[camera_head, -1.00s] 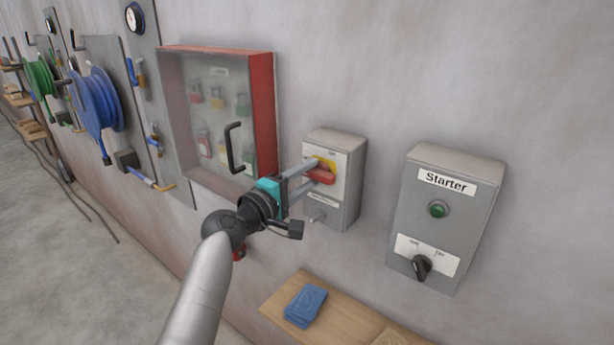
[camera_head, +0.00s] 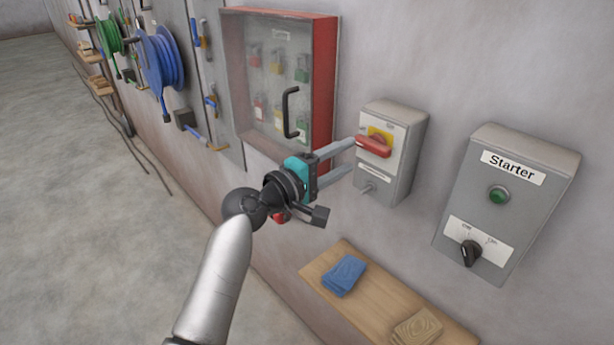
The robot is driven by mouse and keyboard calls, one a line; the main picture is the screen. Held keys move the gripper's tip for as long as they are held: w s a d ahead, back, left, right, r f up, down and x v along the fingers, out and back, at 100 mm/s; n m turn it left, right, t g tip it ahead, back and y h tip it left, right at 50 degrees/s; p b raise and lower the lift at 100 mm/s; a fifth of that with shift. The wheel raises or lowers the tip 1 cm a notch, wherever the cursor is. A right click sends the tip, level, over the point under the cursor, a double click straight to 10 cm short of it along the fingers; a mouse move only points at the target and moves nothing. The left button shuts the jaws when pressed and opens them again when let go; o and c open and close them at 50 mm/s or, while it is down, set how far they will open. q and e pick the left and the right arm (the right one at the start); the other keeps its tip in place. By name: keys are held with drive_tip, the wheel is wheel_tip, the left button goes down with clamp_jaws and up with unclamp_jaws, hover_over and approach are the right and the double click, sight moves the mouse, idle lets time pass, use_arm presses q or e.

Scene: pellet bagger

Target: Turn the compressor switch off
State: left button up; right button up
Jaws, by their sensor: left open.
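A grey box (camera_head: 404,166) on the wall carries a red switch handle (camera_head: 374,147) on a yellow plate (camera_head: 380,133). The handle lies near level, its right end slightly lower in the picture. The label below it is too small to read, so I cannot tell whether this is the compressor switch. My left gripper (camera_head: 353,156) is open and empty, just left of the handle. Its upper fingertip is close to the handle's left end; I cannot tell whether they touch. The lower finger is below the handle. My right gripper is out of view.
Right of the box is a grey "Starter" box (camera_head: 510,205) with a green button (camera_head: 498,195) and a black knob (camera_head: 470,253). A red-framed lock cabinet (camera_head: 324,85) with a black handle is behind my gripper. Below, a wooden shelf (camera_head: 345,300) holds a blue cloth (camera_head: 345,275).

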use_arm(q)
drive_tip(key=b+v, duration=0.1)
drive_tip(key=v, duration=0.8)
drive_tip(key=shift+s, duration=0.1)
